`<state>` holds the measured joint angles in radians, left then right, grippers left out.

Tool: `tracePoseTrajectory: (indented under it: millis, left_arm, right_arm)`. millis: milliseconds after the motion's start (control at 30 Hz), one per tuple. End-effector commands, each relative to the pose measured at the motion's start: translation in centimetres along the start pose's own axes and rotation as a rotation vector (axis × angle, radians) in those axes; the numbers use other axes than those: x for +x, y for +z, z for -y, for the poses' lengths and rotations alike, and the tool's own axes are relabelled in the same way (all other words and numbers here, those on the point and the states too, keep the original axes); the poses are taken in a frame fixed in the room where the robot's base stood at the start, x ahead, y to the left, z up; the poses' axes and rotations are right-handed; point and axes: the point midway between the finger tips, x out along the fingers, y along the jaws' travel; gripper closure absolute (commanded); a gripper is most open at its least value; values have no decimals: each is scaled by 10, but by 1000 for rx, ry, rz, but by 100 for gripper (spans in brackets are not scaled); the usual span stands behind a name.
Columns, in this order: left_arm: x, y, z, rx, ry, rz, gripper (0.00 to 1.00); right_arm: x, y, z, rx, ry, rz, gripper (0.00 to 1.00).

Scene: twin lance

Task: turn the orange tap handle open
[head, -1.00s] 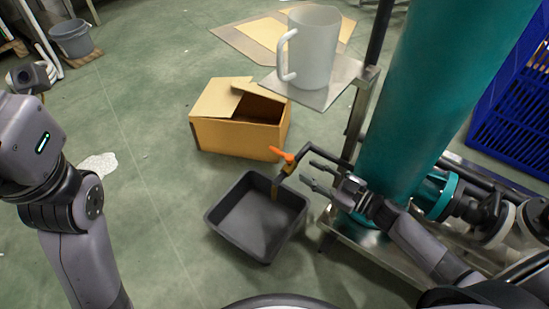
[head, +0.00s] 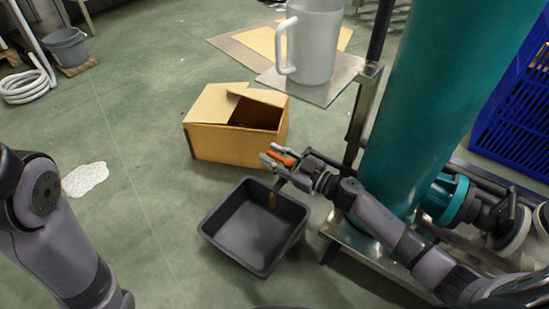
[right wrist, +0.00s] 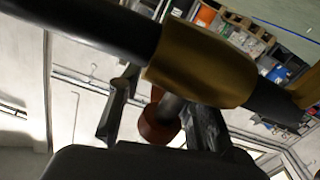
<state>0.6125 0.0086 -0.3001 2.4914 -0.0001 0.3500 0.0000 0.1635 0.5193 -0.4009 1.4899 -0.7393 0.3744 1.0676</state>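The orange tap handle (head: 284,161) sits above the back edge of the black tray, between the fingers of my right gripper (head: 270,155). In the right wrist view, a reddish-brown part (right wrist: 156,122), likely the handle, lies between the two fingers. A gap shows on its left side; the right finger is close to it, and contact is unclear. The right gripper looks open around it. The brass-coloured tap body (right wrist: 205,72) and dark pipe (right wrist: 85,28) cross that view. My left gripper is outside the head view; only its arm shows at left.
The black tray (head: 232,247) lies on the floor below the tap, with a brownish streak in it. A cardboard box (head: 222,143) stands behind. The teal column (head: 420,90) is close to my right arm.

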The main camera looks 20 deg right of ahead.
Motion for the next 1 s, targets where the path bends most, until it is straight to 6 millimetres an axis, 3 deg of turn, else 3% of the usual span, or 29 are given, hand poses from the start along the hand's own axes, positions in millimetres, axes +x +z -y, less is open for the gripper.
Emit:
tracePoseTrajectory:
  millis: [233, 700, 1000]
  left_arm:
    - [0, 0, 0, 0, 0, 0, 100]
    - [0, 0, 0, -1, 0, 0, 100]
    - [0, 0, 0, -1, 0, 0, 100]
  right_arm:
    - [0, 0, 0, 0, 0, 1, 69]
    - [0, 0, 0, -1, 0, 1, 100]
    - [0, 0, 0, -1, 0, 1, 100]
